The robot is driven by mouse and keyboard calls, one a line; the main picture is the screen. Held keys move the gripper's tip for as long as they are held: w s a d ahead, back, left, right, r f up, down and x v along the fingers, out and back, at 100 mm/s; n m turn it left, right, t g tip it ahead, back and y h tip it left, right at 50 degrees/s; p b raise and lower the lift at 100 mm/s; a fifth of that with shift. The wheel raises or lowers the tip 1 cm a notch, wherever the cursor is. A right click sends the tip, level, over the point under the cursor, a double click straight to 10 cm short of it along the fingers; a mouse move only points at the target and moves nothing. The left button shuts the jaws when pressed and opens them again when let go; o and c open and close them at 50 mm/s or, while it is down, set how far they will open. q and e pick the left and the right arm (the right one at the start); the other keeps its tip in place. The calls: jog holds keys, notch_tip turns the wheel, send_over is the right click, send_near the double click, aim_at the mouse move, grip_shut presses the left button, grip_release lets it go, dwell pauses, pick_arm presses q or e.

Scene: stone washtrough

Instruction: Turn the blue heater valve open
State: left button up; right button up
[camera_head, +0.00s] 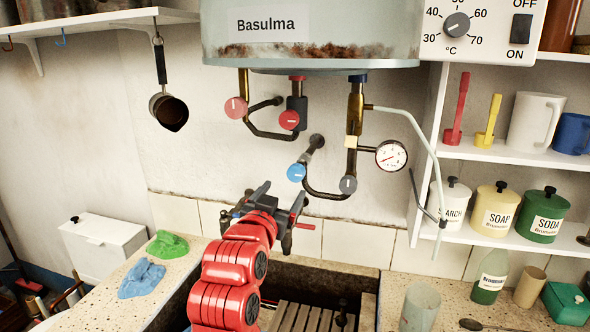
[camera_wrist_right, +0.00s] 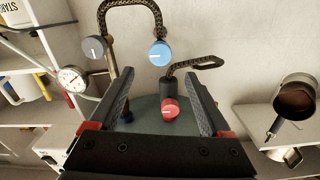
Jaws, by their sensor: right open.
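The blue heater valve (camera_head: 297,173) is a round knob with a white line on its face. It sits on the pipework below the heater tank (camera_head: 320,35). My right gripper (camera_head: 281,197) is open, just below and left of the blue valve in the head view, and apart from it. In the right wrist view, which looks upside down, the blue valve (camera_wrist_right: 160,53) shows beyond and between the spread fingertips (camera_wrist_right: 158,80). Nothing is between the fingers. My left gripper is not in view.
Red knobs (camera_head: 289,120) and (camera_head: 236,107) hang above the blue valve. A grey knob (camera_head: 348,184) and a gauge (camera_head: 391,155) are to its right. A pan (camera_head: 168,110) hangs on the left. The stone trough (camera_head: 330,275) lies below.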

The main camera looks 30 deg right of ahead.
aim_at(295, 174)
jog(key=p+x, duration=0.2)
jog(key=x, duration=0.8)
jog(key=shift+w+d, duration=0.15)
jog(key=shift+w, duration=0.1)
grip_shut()
